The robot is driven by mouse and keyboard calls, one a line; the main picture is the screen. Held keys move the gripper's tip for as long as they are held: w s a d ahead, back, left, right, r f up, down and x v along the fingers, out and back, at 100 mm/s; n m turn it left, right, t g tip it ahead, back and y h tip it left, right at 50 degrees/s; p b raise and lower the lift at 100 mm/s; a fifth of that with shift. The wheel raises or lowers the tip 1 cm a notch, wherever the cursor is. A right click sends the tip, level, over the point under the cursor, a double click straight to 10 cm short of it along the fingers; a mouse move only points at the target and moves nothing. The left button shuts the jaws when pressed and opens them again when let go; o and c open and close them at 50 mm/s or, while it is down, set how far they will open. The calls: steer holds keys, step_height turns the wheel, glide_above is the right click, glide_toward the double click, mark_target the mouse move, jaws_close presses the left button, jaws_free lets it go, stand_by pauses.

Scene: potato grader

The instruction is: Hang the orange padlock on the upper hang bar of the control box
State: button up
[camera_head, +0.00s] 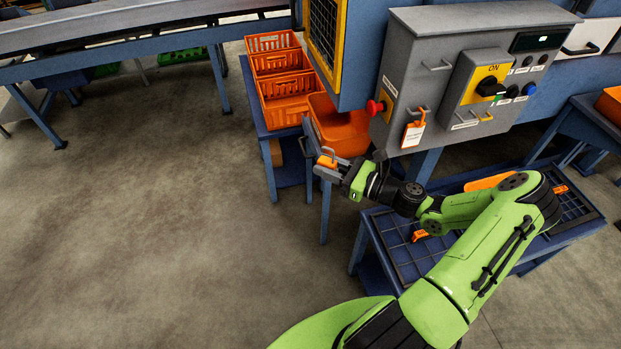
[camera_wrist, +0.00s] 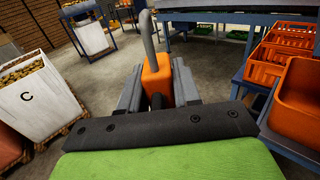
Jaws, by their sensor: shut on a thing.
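My gripper (camera_head: 327,168) is shut on an orange padlock (camera_head: 327,161) and holds it in the air, left of and below the control box (camera_head: 425,60). In the wrist view the padlock (camera_wrist: 156,75) sits between the fingers with its grey shackle pointing up. The grey control box has an upper hang bar (camera_head: 439,66) near its top left, which looks empty. An orange padlock with a white tag (camera_head: 413,135) hangs lower on the box. A red button (camera_head: 375,107) and a rotary switch (camera_head: 489,87) are on the box.
Orange crates (camera_head: 280,75) and an orange bin (camera_head: 340,128) stand behind my gripper. A blue table (camera_head: 385,235) with a grid top holds orange items below my arm. A yellow-framed screen (camera_head: 322,30) is left of the box. The floor at left is clear.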

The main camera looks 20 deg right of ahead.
steer(key=d+r+m+t+h+p, duration=0.1)
steer(key=d+r+m+t+h, duration=0.35)
steer(key=d, duration=1.05)
steer(key=m+h+p, duration=0.1)
steer(key=m+h, duration=0.4)
steer(key=h, duration=0.4)
glide_toward(430, 79)
steer(key=shift+n+g, duration=0.25)
steer(key=shift+w+d+r+b, duration=0.1)
steer(key=shift+w+r+b, duration=0.3)
steer(key=shift+w, duration=0.7)
steer(key=shift+w+d+r+b, duration=0.1)
steer(key=shift+w+r+b, duration=0.3)
steer(key=shift+w, duration=0.65)
steer(key=shift+w+d+r+b, duration=0.15)
steer(key=shift+w+b, duration=0.3)
steer(key=shift+w, duration=0.65)
steer(key=shift+s+f, duration=0.1)
steer(key=shift+f, duration=0.5)
steer(key=shift+a, duration=0.1)
steer(key=o, duration=1.1)
steer(key=shift+c, duration=0.2)
steer(key=shift+s, duration=0.1)
steer(key=s+a, duration=0.1)
steer(key=s, duration=1.4)
steer(key=shift+s+a, duration=0.25)
steer(key=shift+a, duration=0.1)
